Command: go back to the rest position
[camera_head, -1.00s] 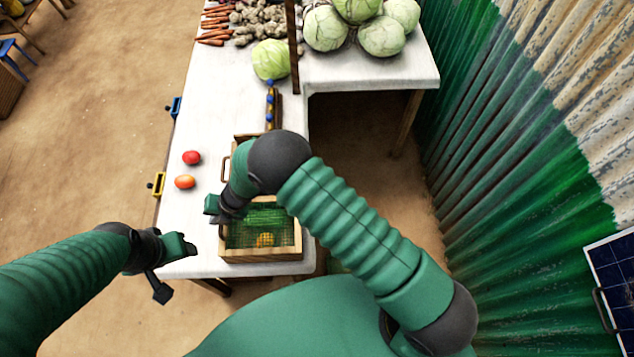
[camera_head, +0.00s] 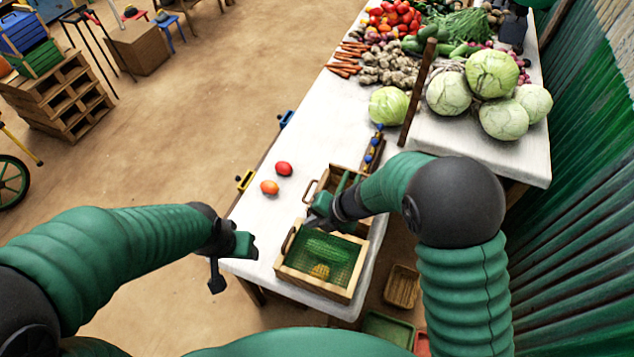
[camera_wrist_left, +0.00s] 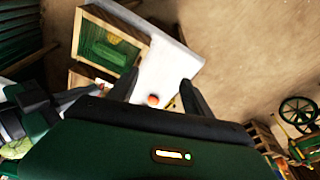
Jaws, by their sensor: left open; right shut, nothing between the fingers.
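My right gripper (camera_head: 318,212) is shut and empty, at the far edge of a wooden crate with green mesh (camera_head: 345,293). I cannot tell whether it touches the crate. A green item and a yellow item lie in that crate, which also shows in the left wrist view (camera_wrist_left: 84,62). My left gripper (camera_head: 232,262) is open and empty, off the table's near left corner. In the left wrist view its two fingers (camera_wrist_left: 158,90) are spread, with the table (camera_wrist_left: 168,62) beyond them.
Two red-orange tomatoes (camera_head: 270,187) lie on the white table (camera_head: 330,115). A second wooden crate (camera_head: 350,172) stands behind the mesh one. Cabbages (camera_head: 490,95) and other vegetables fill the table's far part. A green corrugated wall (camera_head: 575,230) is at the right. Floor left of the table is open.

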